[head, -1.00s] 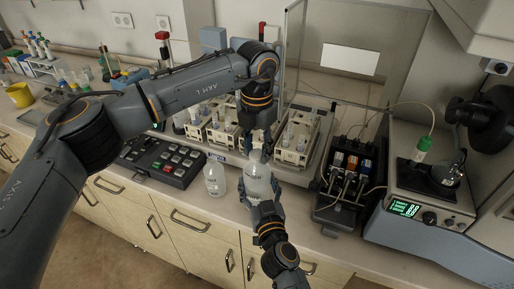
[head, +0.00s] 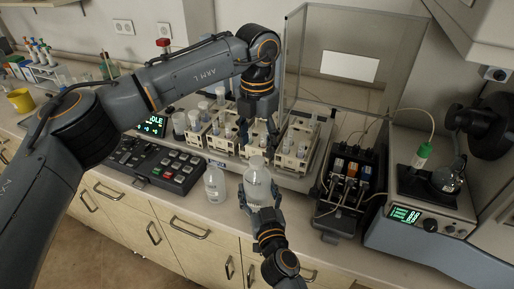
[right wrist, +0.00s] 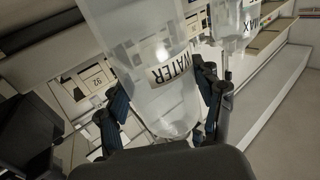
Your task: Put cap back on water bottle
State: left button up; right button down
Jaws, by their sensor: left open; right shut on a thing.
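The water bottle (head: 257,186) is a translucent white bottle held upright at the counter's front edge. My right gripper (head: 262,207) is shut on it from the front. In the right wrist view the bottle (right wrist: 150,65) shows its WATER label between my right gripper's two fingers (right wrist: 165,112). My left gripper (head: 248,138) is open, pointing down just above and slightly left of the bottle's top. A pale piece that looks like the cap (head: 257,161) shows at the bottle's top. I cannot tell whether it is fully seated.
A second translucent bottle (head: 215,184) stands close to the left, and shows at upper right in the right wrist view (right wrist: 233,22). Vial racks (head: 293,144) stand behind. A keypad (head: 160,163) lies left; a pump unit (head: 346,185) stands right.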

aim_at(257, 160)
pick_arm(q)
jog(key=shift+c, duration=0.2)
jog(key=shift+r+n, duration=1.2)
jog(key=shift+r, duration=0.55)
jog(key=shift+f, duration=4.05)
grip_shut()
jog(key=m, duration=0.3)
jog(key=shift+m, duration=0.3)
